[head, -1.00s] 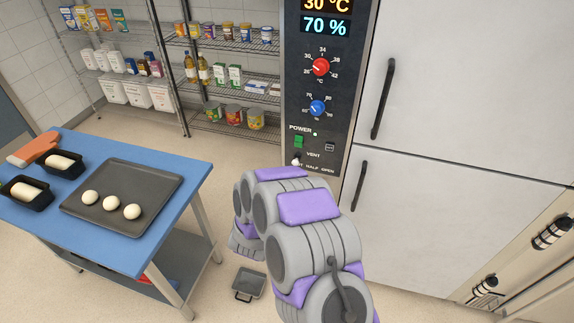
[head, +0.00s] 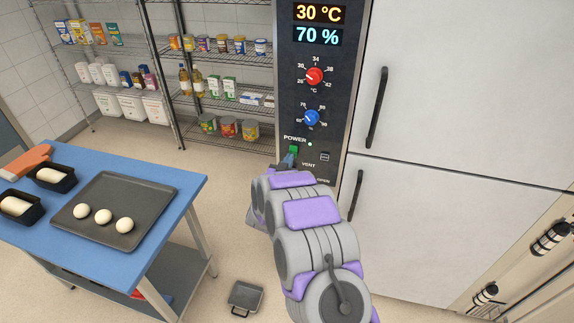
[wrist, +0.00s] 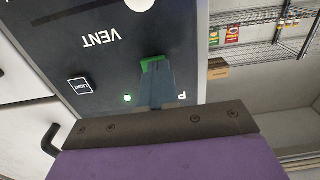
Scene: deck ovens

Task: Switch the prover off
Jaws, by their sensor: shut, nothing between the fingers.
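The prover's control panel (head: 342,62) is upright beside the tall white doors, with lit displays reading 30 °C and 70 %. Its green power switch (head: 294,149) is low on the panel, and the small lamp beside it (head: 310,144) glows. My gripper (head: 289,160) is shut and empty, its tips at the switch's lower edge. In the wrist view the tips (wrist: 158,72) overlap the green switch (wrist: 152,63), partly hiding it; I cannot tell whether they touch. The lit lamp (wrist: 127,98) shows there too.
A red knob (head: 314,76) and a blue knob (head: 311,117) are above the switch. The vent control below is mostly hidden by my arm. A blue table (head: 190,190) with a dough tray (head: 155,200) stands left.

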